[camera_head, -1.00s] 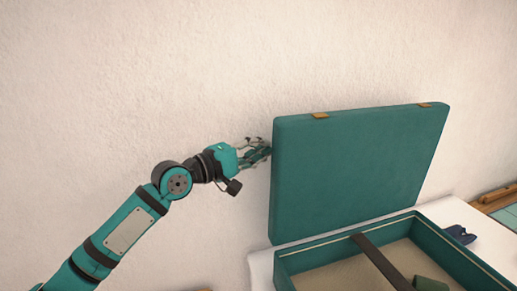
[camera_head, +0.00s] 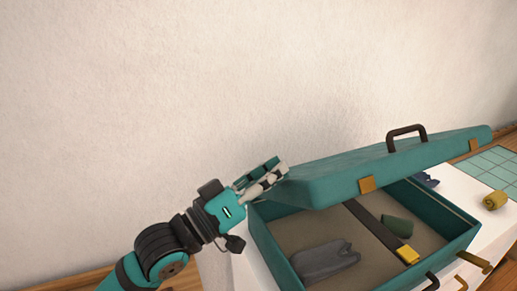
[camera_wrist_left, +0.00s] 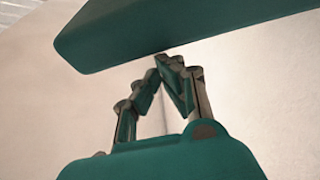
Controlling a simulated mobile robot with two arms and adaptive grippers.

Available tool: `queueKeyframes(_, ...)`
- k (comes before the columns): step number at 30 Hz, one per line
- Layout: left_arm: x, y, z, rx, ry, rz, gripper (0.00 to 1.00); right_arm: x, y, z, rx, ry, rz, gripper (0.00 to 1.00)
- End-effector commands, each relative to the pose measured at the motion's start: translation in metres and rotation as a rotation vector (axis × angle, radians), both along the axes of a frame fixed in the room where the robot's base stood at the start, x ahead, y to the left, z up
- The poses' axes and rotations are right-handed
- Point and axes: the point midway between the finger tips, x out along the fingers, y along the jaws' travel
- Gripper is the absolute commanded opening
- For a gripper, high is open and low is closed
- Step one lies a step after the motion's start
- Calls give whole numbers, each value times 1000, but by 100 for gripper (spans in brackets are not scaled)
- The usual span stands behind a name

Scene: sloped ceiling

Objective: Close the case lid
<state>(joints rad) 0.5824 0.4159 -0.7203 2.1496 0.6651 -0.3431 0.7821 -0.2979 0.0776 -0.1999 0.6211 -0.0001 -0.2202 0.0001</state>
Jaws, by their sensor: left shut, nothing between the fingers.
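The teal case (camera_head: 275,245) stands on a white surface, its lid (camera_head: 400,162) tilted low over the base and partly lowered, with a gap at the front. The lid has a dark handle (camera_head: 406,135) and brass latches (camera_head: 367,185). My left gripper (camera_head: 275,174) is shut and empty at the lid's left corner; whether it touches the lid I cannot tell. In the left wrist view, my gripper's fingers (camera_wrist_left: 168,62) meet just below the lid's edge (camera_wrist_left: 180,40). My right gripper is not in view.
A yellow roll (camera_head: 494,200) and a dark blue object (camera_head: 427,180) lie on the white surface right of the case. A tiled mat (camera_head: 495,165) lies at far right.

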Motion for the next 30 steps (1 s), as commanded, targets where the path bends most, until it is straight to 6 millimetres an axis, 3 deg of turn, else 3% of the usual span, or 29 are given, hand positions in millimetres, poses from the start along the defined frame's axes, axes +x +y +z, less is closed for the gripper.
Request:
queueKeyframes(1,-10,-4,-19,15,-39,-3,0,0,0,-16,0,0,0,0)
queueKeyframes(3,-22,-8,-34,38,-103,-2,0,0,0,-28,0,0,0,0)
queueKeyframes(15,-68,-25,-111,153,-416,1,0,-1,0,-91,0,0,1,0)
queueKeyframes(21,-77,-28,-136,189,-516,1,0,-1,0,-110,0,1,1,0)
queueKeyframes(30,-82,-30,-151,212,-580,1,0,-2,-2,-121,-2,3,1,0)
